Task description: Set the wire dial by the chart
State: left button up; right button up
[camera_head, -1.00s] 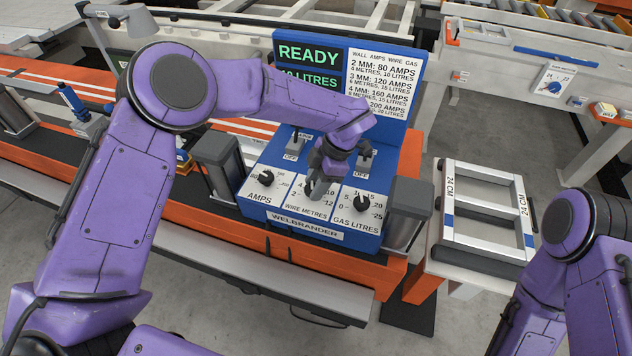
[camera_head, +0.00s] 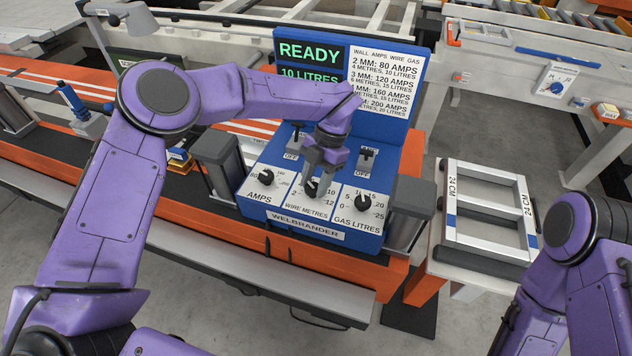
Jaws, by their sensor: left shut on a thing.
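The blue welder panel labelled WELBRANDER (camera_head: 305,226) has three black dials on white plates. The wire metres dial (camera_head: 311,188) is in the middle, partly covered by my left gripper (camera_head: 314,180), which is shut on it from above. Its exact pointer setting is hard to read. The amps dial (camera_head: 266,178) is on the left and the gas litres dial (camera_head: 362,202) on the right. The chart (camera_head: 384,82) gives wall, amps, wire and gas rows. The screen (camera_head: 311,63) reads READY, 10 LITRES. My right gripper is outside the view; only its arm shows.
Two black switches, one marked OFF (camera_head: 296,136) and another (camera_head: 367,158), sit above the dials near my left wrist. Grey posts (camera_head: 216,165) and (camera_head: 408,210) flank the panel. A metal frame marked 24 CM (camera_head: 487,249) lies on a stand to the right.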

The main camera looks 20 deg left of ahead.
pick_arm(q)
jog(key=shift+a+n, duration=0.1)
jog(key=shift+n, duration=0.4)
jog(key=shift+h, duration=0.3)
jog(key=shift+r, duration=0.1)
jog(key=o, duration=1)
jog(key=b+v, duration=0.1)
jog(key=v, duration=0.9)
jog(key=shift+w+r+b, duration=0.15)
jog(key=shift+r+b, duration=0.05)
jog(key=shift+b, duration=0.1)
